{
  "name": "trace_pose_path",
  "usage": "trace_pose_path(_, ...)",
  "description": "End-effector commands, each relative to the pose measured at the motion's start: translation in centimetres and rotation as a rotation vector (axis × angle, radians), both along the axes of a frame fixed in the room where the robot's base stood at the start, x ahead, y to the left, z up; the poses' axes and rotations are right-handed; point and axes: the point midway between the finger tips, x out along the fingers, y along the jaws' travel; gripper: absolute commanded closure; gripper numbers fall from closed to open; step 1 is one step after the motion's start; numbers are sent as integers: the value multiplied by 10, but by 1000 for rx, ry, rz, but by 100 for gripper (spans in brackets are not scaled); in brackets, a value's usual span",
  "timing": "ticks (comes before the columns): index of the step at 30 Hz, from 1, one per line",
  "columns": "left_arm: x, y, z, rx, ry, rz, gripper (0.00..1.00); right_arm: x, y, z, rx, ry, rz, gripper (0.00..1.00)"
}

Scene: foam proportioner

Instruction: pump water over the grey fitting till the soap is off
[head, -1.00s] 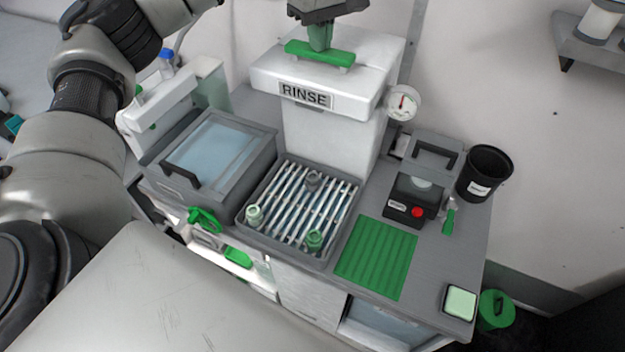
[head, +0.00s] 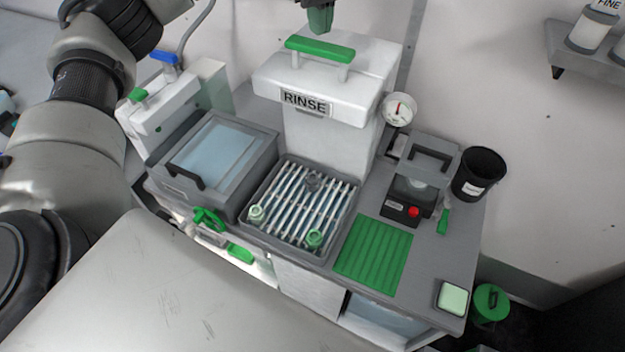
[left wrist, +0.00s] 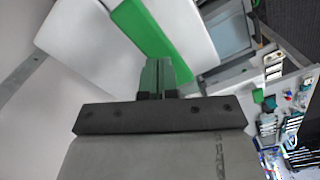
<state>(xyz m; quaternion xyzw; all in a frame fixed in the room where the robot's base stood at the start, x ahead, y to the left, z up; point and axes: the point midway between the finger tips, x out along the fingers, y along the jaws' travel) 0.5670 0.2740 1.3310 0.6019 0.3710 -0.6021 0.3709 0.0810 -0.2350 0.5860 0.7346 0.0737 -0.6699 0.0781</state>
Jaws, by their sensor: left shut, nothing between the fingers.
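The grey fitting (head: 313,183) sits on the slatted rack (head: 283,246) under the white RINSE dispenser (head: 330,115). It looks pale and faint against the slats, and I cannot tell whether soap is on it. The dispenser's green pump handle (head: 320,48) stands raised on two posts. My left gripper (head: 320,28) is shut and empty, just above and apart from the handle. In the left wrist view, the shut fingers (left wrist: 157,70) point at the green handle (left wrist: 152,28). My right gripper is not in view.
Two greenish fittings, one pale (head: 257,215) and one darker (head: 314,238), sit at the rack's front. A lidded basin (head: 250,160) is left. A green mat (head: 372,250), a device with a red button (head: 408,206) and a black cup (head: 480,173) are right.

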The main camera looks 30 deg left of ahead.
Motion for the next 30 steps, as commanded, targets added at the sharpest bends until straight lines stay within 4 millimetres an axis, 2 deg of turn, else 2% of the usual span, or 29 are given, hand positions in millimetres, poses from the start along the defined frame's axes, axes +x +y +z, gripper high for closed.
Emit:
trace_pose_path(14,0,0,2,0,-1,0,100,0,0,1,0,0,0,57)
trace_pose_path(30,0,0,52,0,-1,0,100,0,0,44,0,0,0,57)
